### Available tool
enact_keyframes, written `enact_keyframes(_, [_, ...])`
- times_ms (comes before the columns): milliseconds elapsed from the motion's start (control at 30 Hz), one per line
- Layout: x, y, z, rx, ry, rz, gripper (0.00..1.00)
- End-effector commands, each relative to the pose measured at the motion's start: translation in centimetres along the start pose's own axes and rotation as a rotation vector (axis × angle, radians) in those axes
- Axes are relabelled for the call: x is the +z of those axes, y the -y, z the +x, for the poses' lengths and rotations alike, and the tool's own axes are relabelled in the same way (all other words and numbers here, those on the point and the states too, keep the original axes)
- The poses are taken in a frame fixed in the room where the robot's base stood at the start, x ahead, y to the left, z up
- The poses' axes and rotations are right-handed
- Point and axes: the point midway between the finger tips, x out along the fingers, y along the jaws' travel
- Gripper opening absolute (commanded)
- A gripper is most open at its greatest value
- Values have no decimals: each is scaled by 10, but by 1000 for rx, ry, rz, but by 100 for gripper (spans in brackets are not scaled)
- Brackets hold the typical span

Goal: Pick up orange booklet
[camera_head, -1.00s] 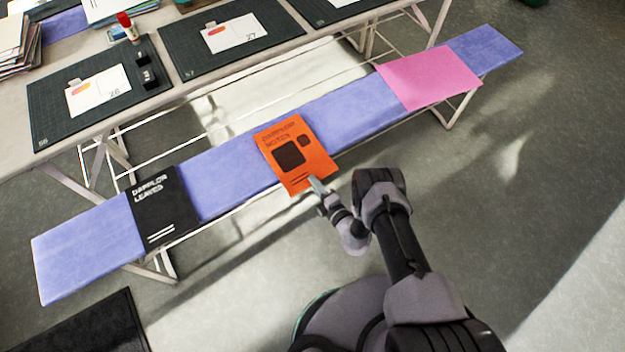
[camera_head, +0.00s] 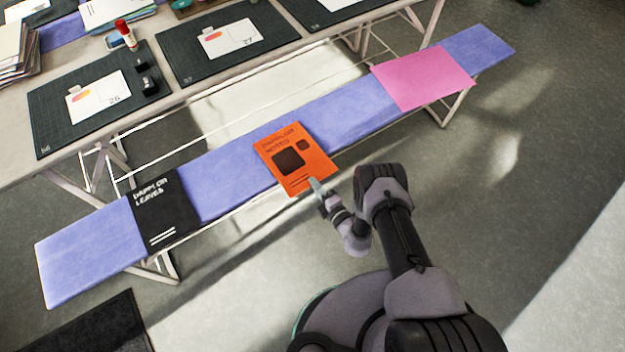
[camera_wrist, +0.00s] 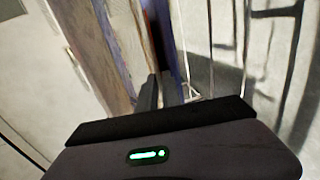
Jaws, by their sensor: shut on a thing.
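The orange booklet (camera_head: 318,164) has dark print and squares on its cover. It lies across the blue bench top in the head view, its near corner reaching the bench's front edge. My gripper (camera_head: 316,186) comes from the front and is shut on that near edge of the booklet. I cannot tell whether the booklet is clear of the bench.
The blue bench (camera_head: 235,178) also bears a black booklet (camera_head: 168,212) to the left and a pink sheet (camera_head: 425,78) to the right. Behind it stands a table with dark cutting mats (camera_head: 60,120), cards and a red-capped glue stick (camera_head: 126,35). The floor in front is open.

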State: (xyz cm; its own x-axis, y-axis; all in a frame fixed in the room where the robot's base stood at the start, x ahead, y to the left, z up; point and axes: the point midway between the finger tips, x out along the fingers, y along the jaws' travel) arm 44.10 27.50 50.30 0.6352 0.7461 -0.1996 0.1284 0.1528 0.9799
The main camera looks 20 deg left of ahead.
Motion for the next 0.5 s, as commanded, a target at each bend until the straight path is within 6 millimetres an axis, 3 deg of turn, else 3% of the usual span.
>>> enact_keyframes(33, [1,-8,-13,-3,4,5,0])
enact_keyframes(500, [2,-18,-110,-2,7,5,0])
